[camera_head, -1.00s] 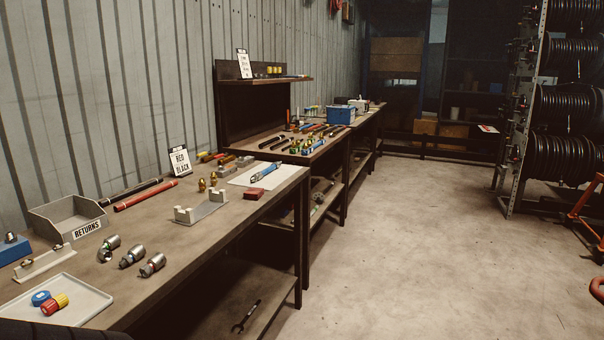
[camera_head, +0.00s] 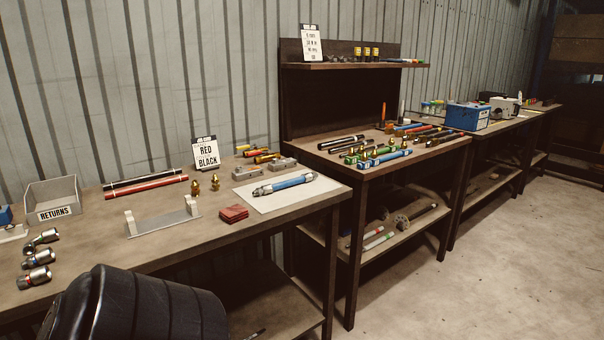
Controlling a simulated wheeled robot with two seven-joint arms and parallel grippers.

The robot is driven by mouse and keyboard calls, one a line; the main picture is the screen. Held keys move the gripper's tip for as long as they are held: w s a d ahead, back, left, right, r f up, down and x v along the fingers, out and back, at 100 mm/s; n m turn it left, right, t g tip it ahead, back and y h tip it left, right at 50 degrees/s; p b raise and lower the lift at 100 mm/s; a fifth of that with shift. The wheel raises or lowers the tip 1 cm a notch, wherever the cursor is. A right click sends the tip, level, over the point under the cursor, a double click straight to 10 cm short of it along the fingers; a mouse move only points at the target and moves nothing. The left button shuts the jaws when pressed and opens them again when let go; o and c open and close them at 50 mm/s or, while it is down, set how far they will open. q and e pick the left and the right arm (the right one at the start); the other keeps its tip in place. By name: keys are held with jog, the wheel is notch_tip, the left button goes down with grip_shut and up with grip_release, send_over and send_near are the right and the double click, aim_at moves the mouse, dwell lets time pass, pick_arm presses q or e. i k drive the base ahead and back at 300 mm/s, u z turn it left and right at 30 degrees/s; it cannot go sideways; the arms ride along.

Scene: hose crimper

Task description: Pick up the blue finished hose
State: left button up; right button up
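A blue hose (camera_head: 284,184) with silver metal end fittings lies on a white sheet (camera_head: 256,203) near the right end of the nearest workbench. It is at rest and nothing touches it from above. Another blue hose piece (camera_head: 386,159) lies at the front of the second bench, among other hose pieces. Neither of my grippers is in view. A black ribbed part, which looks like one of my arms, fills the bottom left.
On the near bench (camera_head: 165,253) stand a grey holder (camera_head: 163,224), a folded red cloth (camera_head: 234,213), a grey RETURNS bin (camera_head: 55,200), red and black hoses, brass fittings and a RED BLACK sign (camera_head: 206,153). Silver fittings (camera_head: 37,257) lie at left. Open floor (camera_head: 480,270) lies right.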

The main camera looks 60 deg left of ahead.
aim_at(267, 189)
jog(key=u, duration=0.75)
jog(key=i, duration=1.55)
jog(key=u, duration=1.45)
